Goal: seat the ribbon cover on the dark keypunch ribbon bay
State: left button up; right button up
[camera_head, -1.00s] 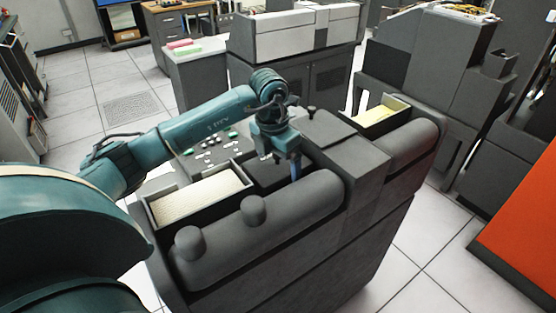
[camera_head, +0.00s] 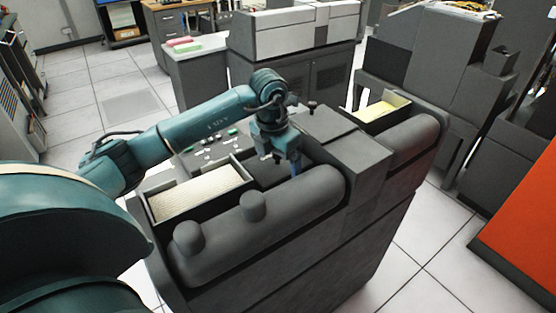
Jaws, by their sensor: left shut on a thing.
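The dark grey keypunch (camera_head: 330,235) stands in front of me in the camera_head view. My left gripper (camera_head: 294,168) reaches down over the dark recessed bay between the card hopper and the raised grey block. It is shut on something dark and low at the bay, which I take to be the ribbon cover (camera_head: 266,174). The cover's outline blends with the dark bay, and the gripper hides part of it. I cannot tell whether the cover touches the bay floor or lies flat. My right gripper is not in view.
A hopper of cream cards (camera_head: 200,195) lies left of the bay. A rounded housing with two knobs (camera_head: 253,207) runs along the front. A tray with yellow cards (camera_head: 381,110) and a small dark knob (camera_head: 312,105) are to the right.

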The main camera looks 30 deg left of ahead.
pick_arm(q)
jog(key=shift+f+b, duration=0.35)
jog(key=shift+f, duration=0.2)
dwell(0.8)
jog(key=o, duration=0.8)
jog(key=shift+c, duration=0.2)
